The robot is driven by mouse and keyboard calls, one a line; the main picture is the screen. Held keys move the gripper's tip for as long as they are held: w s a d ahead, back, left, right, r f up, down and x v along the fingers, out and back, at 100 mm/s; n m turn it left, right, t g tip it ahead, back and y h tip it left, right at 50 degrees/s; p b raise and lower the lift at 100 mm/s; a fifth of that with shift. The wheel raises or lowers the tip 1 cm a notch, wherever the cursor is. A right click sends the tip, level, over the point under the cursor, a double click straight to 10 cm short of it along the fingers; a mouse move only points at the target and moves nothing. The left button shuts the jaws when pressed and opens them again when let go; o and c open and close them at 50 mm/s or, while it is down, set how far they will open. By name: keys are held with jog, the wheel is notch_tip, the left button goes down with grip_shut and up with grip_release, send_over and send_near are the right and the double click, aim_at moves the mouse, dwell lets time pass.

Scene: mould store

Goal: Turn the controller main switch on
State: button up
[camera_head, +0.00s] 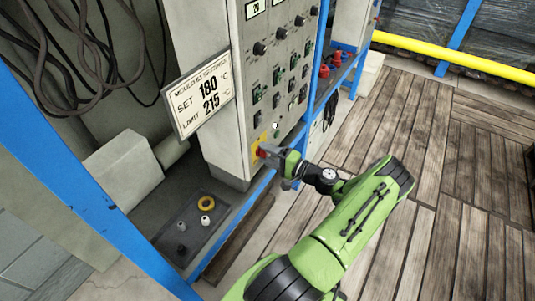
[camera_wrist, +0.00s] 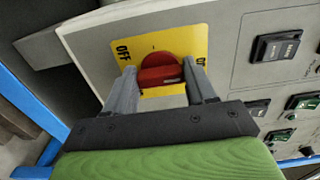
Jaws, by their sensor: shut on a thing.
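The controller main switch is a red rotary knob (camera_wrist: 161,73) on a yellow plate (camera_wrist: 184,40), low on the front of the grey controller cabinet (camera_head: 213,112). The plate reads OFF at the left; a label at the right is partly hidden by a finger. My gripper (camera_wrist: 160,76) has one finger on each side of the knob and is shut on it. The knob's grip bar lies roughly crosswise between the fingers; which label it points to I cannot tell.
Rows of black switches and knobs (camera_head: 276,75) sit above the main switch. A sign (camera_head: 201,95) reads SET 180 °C, LIMIT 215 °C. A tray with a yellow ring (camera_head: 206,203) lies below. A blue rack post (camera_head: 318,55) stands right of the panel. The wooden floor at right is clear.

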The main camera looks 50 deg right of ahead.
dwell(0.4)
jog(key=o, duration=1)
jog(key=shift+o, duration=0.2)
jog(key=shift+s, duration=0.1)
jog(key=s+d+p, duration=0.1)
jog(key=s, duration=1.4)
jog(key=shift+s+d, duration=0.2)
jog(key=shift+s, duration=0.1)
